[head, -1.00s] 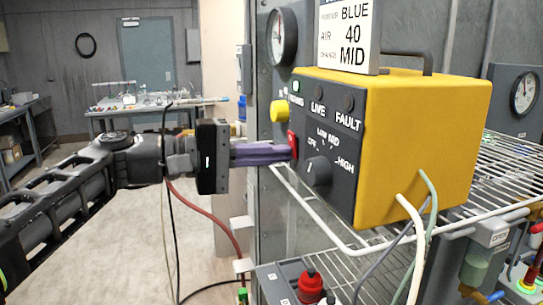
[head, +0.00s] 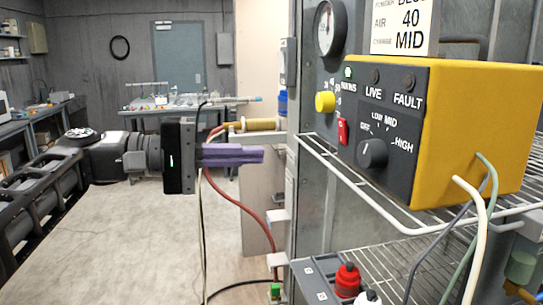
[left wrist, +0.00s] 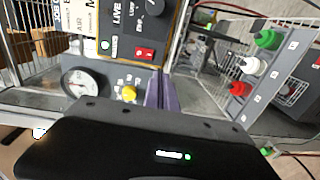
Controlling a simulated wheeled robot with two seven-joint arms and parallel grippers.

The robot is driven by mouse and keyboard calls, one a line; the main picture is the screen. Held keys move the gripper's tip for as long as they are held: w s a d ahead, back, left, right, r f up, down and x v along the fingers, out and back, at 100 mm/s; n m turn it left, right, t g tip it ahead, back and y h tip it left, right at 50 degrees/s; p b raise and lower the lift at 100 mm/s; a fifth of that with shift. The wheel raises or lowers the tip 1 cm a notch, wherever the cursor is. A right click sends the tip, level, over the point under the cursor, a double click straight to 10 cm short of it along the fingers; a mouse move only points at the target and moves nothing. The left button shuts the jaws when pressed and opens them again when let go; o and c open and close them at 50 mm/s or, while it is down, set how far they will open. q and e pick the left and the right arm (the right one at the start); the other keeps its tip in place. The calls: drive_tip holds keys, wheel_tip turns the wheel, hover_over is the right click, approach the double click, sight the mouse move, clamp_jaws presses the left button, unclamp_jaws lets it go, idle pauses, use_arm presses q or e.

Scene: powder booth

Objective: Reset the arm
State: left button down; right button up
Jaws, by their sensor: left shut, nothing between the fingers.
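My left gripper (head: 262,154) comes in from the left in the head view. Its purple fingers are shut with nothing between them, and they point right, toward the yellow control box (head: 465,135), with a gap between. The box stands on a wire shelf. My right gripper is not in view.
The wire shelf (head: 395,229) juts out at the right. Below it are a red-capped bottle (head: 347,279) and a white-capped one. A round gauge (head: 329,28) and a sign (head: 405,25) are above. A red hose (head: 240,205) hangs behind the gripper. Open floor lies at left.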

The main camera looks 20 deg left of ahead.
use_arm(q)
drive_tip(key=shift+s+a, duration=0.25)
drive_tip(key=shift+a, duration=0.05)
drive_tip(key=shift+w, duration=0.15)
